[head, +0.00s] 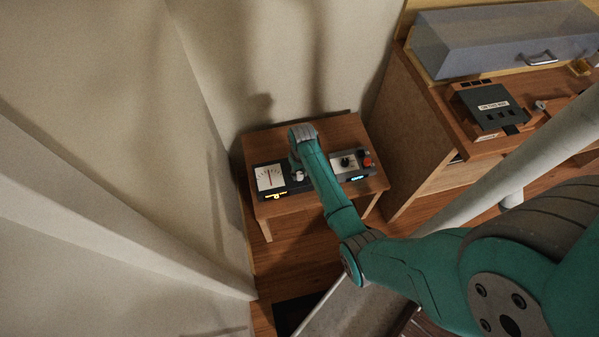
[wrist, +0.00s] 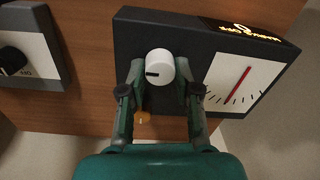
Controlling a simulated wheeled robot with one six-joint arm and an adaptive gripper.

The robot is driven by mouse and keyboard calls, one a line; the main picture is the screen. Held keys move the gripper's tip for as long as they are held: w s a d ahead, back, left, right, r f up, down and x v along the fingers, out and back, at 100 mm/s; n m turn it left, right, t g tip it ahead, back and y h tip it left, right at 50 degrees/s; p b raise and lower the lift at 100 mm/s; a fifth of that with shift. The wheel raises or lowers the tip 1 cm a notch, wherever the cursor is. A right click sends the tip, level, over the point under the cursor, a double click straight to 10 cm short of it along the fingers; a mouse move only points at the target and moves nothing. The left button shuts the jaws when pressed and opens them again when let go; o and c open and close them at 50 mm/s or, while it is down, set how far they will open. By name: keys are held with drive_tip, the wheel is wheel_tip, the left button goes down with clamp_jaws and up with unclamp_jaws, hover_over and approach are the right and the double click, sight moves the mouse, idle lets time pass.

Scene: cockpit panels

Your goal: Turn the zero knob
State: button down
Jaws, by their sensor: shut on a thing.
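The zero knob (wrist: 159,66) is a white round knob with a dark mark on its face, on a dark meter box (wrist: 190,38). It also shows in the head view (head: 298,176), just beside my arm. My gripper (wrist: 160,72) has one finger on each side of the knob and is shut on it. The white dial (wrist: 231,88) beside the knob has a red needle (wrist: 238,85) standing near the middle of its scale. In the head view my wrist covers part of the box and most of my gripper.
The box stands on a small wooden table (head: 285,216). A wooden cabinet (head: 407,160) is close on the right; walls are close behind and left.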

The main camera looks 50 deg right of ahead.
sight(300, 173)
idle(0.4)
drive_tip(key=c, duration=0.8)
unclamp_jaws()
drive_tip(key=r, duration=1.2)
drive_tip(key=shift+s+d, duration=0.1)
drive_tip(key=shift+d, duration=0.1)
